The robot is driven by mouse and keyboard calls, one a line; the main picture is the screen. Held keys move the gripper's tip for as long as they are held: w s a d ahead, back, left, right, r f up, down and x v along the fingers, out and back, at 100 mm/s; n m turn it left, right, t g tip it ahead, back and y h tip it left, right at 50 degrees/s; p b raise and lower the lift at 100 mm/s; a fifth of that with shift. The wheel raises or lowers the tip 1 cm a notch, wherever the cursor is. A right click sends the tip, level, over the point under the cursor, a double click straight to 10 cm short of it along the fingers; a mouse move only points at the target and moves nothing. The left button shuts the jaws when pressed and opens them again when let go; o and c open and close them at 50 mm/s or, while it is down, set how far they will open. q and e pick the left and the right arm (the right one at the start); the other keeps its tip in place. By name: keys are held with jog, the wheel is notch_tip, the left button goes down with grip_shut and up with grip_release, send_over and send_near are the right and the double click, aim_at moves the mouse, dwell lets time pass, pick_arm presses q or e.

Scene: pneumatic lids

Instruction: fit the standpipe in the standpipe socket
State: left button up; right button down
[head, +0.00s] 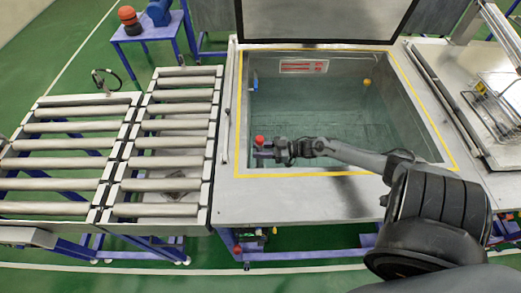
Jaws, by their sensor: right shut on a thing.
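My right arm reaches in from the right across the tank opening. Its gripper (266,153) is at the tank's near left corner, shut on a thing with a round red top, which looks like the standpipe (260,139). Only the red top shows clearly above the jaws; its lower part is hidden or too small to make out. I cannot make out the standpipe socket in this view. My left gripper is not in view.
The tank (229,120) has a yellow-edged rim, greenish water and a raised lid (320,20) behind. A small blue part (253,83) and an orange ball (367,83) sit at its walls. Roller conveyors (180,110) stand left; a metal bench (455,90) stands right.

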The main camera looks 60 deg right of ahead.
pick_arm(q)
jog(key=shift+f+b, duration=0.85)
pick_arm(e)
jog(key=shift+f, duration=0.95)
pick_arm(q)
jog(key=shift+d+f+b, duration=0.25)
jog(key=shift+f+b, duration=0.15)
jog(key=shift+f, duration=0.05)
pick_arm(e)
jog(key=shift+d+f, duration=0.15)
jog(key=shift+f, duration=0.35)
pick_arm(q)
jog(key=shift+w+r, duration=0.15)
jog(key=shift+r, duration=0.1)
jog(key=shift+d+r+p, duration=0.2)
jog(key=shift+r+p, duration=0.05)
jog(key=shift+p, duration=0.2)
pick_arm(e)
jog(key=shift+s+a+n, duration=0.1)
jog(key=shift+a+n, duration=0.15)
jog(key=shift+n, duration=0.05)
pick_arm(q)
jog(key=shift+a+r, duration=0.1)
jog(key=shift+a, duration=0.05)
pick_arm(e)
jog(key=shift+a, duration=0.1)
